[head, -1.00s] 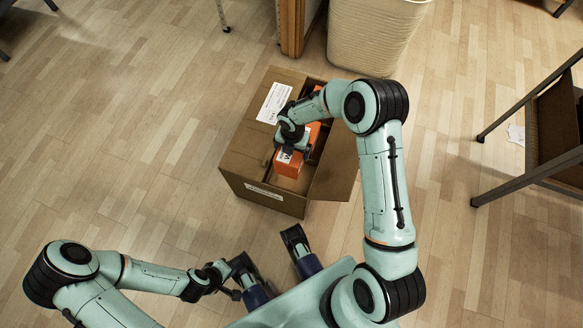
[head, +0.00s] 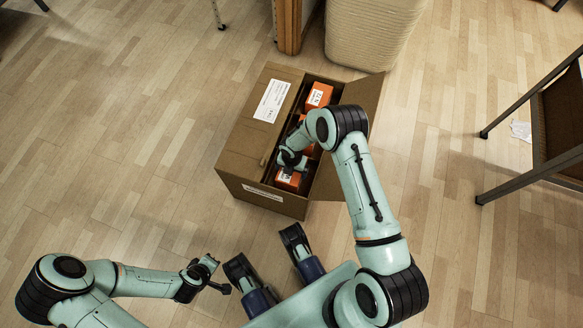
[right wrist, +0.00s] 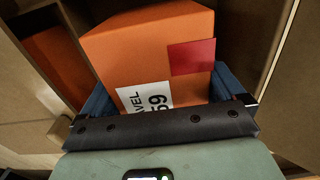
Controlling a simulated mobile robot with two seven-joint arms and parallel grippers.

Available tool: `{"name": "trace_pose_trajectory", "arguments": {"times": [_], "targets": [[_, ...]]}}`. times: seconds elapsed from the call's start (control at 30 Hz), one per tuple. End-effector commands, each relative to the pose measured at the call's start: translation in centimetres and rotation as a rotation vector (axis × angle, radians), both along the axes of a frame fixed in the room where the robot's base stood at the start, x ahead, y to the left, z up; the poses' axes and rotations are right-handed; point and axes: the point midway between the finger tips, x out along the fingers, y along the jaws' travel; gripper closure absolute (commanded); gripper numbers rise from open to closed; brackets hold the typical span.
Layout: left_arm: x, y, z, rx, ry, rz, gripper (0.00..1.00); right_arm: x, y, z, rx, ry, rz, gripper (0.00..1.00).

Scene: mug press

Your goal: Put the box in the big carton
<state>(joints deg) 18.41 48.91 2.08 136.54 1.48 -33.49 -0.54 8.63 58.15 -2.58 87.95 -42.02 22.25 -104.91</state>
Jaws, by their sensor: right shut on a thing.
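The big carton (head: 232,163) stands open on the floor in front of me, with one flap spread to the right. My right gripper (head: 291,166) is at its near end, shut on an orange box (head: 288,181). That box sits low within the carton's walls. In the right wrist view the box (right wrist: 150,50) fills the space between the fingers and shows a white label and a red patch. Whether it touches the carton floor is hidden. My left gripper (head: 207,273) is empty, left of my base, and looks open.
More orange boxes are in the carton: one at the far end (head: 319,95) and one in the middle, partly hidden by my arm. A woven basket (head: 365,35) stands behind the carton. A dark-framed chair (head: 558,125) is at right. The floor on the left is clear.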

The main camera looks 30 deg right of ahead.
Motion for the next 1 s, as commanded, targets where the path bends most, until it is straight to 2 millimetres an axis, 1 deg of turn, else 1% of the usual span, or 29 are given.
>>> {"name": "trace_pose_trajectory", "arguments": {"times": [0.03,0.07,0.3,0.47,0.5,0.73,0.83,0.97,1.0], "targets": [[0.3,0.2,-0.3,0.004,-0.007,0.003,1.00,0.0,0.0,-0.9,-0.001,0.001,0.000,0.46],[0.4,0.2,-0.4,0.006,-0.011,0.005,1.00,0.0,0.0,-1.1,0.000,0.000,0.000,0.46],[0.5,0.3,-0.3,0.006,-0.013,0.005,1.00,0.1,0.0,-1.0,0.000,-0.001,-0.001,0.46],[0.5,0.4,-0.7,0.009,-0.011,0.007,1.00,0.0,0.0,-1.3,0.000,-0.001,-0.001,0.46],[0.5,0.4,-0.8,0.009,-0.010,0.009,1.00,0.0,0.0,-1.4,0.000,0.000,-0.001,0.01],[0.5,0.4,-0.6,0.009,-0.011,0.008,1.00,0.0,0.0,-1.3,0.000,0.000,-0.001,0.00],[0.4,0.3,-0.1,0.006,-0.012,0.005,1.00,0.0,0.0,-0.8,0.000,-0.001,-0.001,0.00],[-0.3,-0.2,0.4,-0.003,0.006,-0.003,1.00,0.1,0.0,1.1,0.000,-0.004,-0.001,0.00],[-0.6,-0.3,0.7,-0.008,0.014,-0.007,1.00,0.1,0.0,2.0,0.000,-0.005,-0.001,0.00]]}}
